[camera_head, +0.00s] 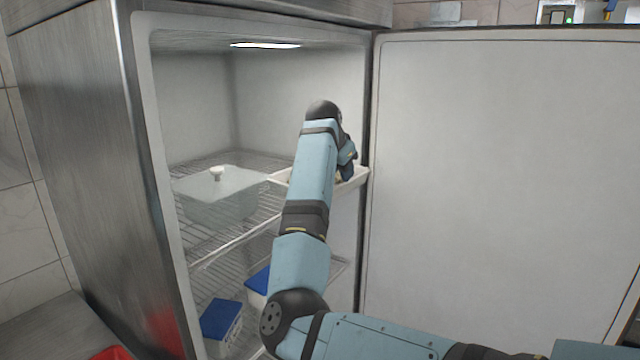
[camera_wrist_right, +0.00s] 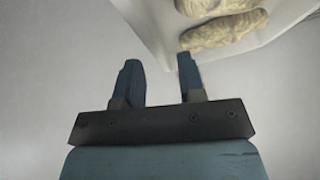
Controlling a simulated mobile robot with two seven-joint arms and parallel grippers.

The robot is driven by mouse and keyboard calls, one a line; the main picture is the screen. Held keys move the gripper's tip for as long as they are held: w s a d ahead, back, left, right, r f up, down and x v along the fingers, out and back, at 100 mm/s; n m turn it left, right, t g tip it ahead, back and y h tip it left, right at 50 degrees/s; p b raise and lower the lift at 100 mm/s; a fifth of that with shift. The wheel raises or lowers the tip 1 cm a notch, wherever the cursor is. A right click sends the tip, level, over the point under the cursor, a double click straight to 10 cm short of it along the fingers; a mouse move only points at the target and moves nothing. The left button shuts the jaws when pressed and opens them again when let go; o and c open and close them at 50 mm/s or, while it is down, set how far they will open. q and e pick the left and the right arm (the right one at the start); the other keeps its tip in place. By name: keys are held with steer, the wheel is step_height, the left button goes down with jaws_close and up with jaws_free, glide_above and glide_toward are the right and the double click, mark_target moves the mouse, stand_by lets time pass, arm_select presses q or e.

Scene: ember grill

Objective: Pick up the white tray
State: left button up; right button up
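The white tray (camera_head: 356,181) sits on the upper wire shelf of the open fridge, at its right side. My right arm hides its middle. In the right wrist view the tray (camera_wrist_right: 152,22) fills the top right and holds lumpy pale brown food pieces (camera_wrist_right: 222,31). My right gripper (camera_head: 347,163) is at the tray, mostly hidden by its own arm in the head view. In the wrist view its two fingers (camera_wrist_right: 158,66) are apart, with the tray's edge close to the right fingertip. I cannot tell whether they touch. My left gripper is not in view.
A clear lidded container (camera_head: 220,195) stands left of the tray on the same shelf. Blue-lidded boxes (camera_head: 221,318) sit on a lower shelf. The fridge door (camera_head: 500,180) stands open at right, and the fridge's side wall (camera_head: 75,150) bounds the left.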

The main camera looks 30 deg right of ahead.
steer(key=x, duration=0.5)
steer(key=shift+s+d+f+p, duration=0.1)
steer(key=shift+d+f+p, duration=0.05)
steer(key=shift+f+p, duration=0.2)
steer(key=shift+r, duration=0.2)
jaws_close()
